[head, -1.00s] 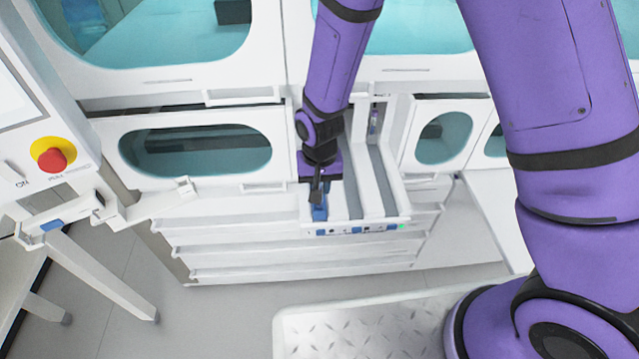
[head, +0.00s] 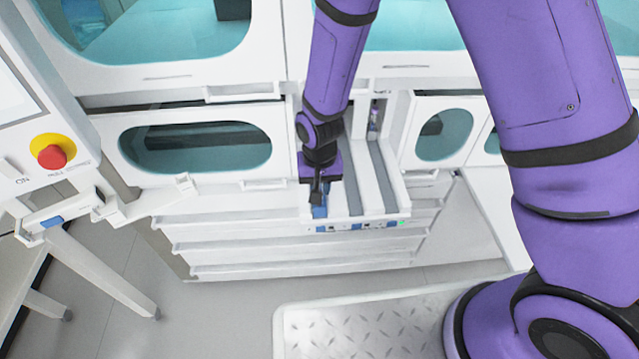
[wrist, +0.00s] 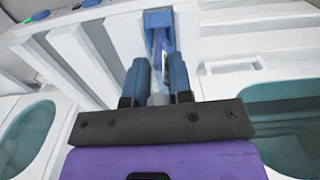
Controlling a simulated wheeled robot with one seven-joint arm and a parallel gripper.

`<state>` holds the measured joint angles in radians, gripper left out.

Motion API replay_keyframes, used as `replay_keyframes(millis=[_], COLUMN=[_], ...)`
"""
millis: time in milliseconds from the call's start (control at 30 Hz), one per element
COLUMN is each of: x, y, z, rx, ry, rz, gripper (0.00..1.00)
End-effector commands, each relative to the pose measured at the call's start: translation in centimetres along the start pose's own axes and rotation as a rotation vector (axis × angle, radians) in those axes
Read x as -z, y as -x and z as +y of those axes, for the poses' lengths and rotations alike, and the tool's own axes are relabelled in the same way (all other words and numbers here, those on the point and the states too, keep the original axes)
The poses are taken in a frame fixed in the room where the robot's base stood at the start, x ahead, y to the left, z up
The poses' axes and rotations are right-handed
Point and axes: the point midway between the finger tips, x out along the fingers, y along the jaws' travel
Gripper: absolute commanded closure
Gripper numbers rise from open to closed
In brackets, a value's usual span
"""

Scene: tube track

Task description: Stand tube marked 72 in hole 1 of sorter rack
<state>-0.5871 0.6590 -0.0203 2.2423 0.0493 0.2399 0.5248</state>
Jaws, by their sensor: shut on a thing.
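My gripper (head: 316,193) points down at the front left of the white laned unit. In the wrist view its two blue fingers (wrist: 158,76) are shut on a slim, clear tube (wrist: 159,62) with a pale end and a bluish-purple part. The tube lies in line with a blue piece (wrist: 158,18) at the lane's front end; I cannot tell whether they touch. That blue piece also shows in the head view (head: 319,212). The number on the tube is not readable. I cannot identify the sorter rack or its hole 1 for sure.
The white laned unit (head: 383,176) has grey lanes and a front strip with blue marks and a green light. A small purple-marked tube (head: 374,116) stands at its back. White drawers lie below, windowed cabinets around. A panel with a red button (head: 52,157) is left.

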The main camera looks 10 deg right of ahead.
Motion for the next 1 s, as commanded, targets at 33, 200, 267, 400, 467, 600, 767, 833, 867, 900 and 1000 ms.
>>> replay_keyframes(millis=[33,200,267,400,467,600,767,833,867,900,1000], x=[-0.01,-0.01,-0.01,0.00,0.00,0.00,-0.01,-0.01,-0.01,-0.01,-0.01], y=[-0.15,-0.56,-0.72,-0.97,-1.00,-0.99,-0.98,-0.98,-0.98,-0.98,-0.98], z=[0.01,0.00,0.00,0.00,0.00,0.00,0.01,0.01,0.00,0.01,0.01], rx=[0.000,0.000,0.000,0.000,0.000,0.000,0.000,0.000,0.000,0.000,0.000], ry=[0.000,0.000,0.000,0.000,0.000,0.000,0.000,0.000,0.000,0.000,0.000], rz=[-0.001,0.000,0.000,0.000,0.001,0.001,0.000,0.000,0.000,0.000,0.000], gripper=[0.95,0.95,0.95,0.95,0.95,0.95,0.52,0.50,0.50,0.50,0.50])
